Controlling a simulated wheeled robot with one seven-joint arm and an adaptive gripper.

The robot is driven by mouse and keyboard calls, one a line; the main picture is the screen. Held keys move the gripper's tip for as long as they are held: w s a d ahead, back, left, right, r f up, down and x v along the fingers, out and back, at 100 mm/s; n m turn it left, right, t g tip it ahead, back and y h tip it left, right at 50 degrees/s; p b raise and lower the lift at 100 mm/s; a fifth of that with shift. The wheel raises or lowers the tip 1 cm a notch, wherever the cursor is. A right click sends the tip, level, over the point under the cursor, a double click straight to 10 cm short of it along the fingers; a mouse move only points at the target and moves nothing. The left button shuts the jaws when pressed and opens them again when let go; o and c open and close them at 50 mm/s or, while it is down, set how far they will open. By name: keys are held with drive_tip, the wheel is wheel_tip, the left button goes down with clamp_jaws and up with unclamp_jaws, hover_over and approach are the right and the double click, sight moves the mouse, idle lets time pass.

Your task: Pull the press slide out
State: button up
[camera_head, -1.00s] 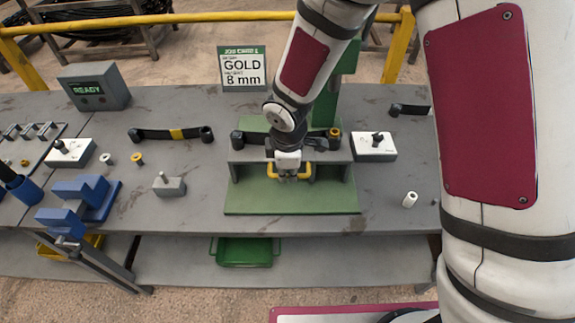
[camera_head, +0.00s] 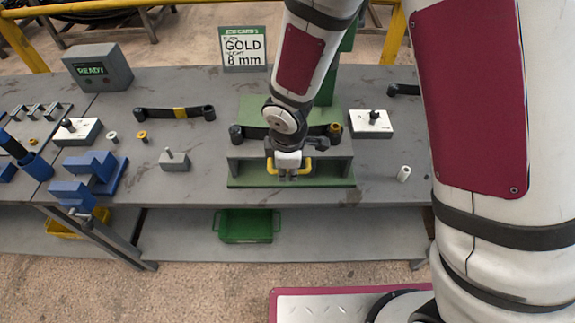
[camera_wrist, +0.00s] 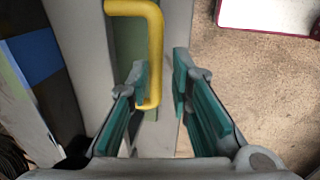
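The press slide (camera_head: 328,152) is a grey plate over the green press base (camera_head: 240,182). Its front edge is near the base's front edge. A dark spring arm (camera_head: 306,128) lies across it. The yellow handle (camera_head: 272,166) is on the slide's front side; it shows large in the wrist view (camera_wrist: 154,45). My gripper (camera_head: 289,175) points down at the handle. In the wrist view my gripper's fingers (camera_wrist: 162,80) stand apart around the handle's bar. The bar is close to the left finger, with a gap to the right finger. Contact is hard to tell.
A sign (camera_head: 243,47) reads GOLD and 8 mm. A READY box (camera_head: 98,68) is at the back left. White blocks (camera_head: 371,126) flank the work area. A blue vise (camera_head: 90,175) is at left, a white cylinder (camera_head: 404,174) at right. A green tray (camera_head: 245,227) is below.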

drive_tip(key=shift+o, duration=0.5)
wheel_tip(320, 180, up, 12)
drive_tip(key=s, duration=0.2)
drive_tip(key=shift+s, duration=0.1)
idle(0.4)
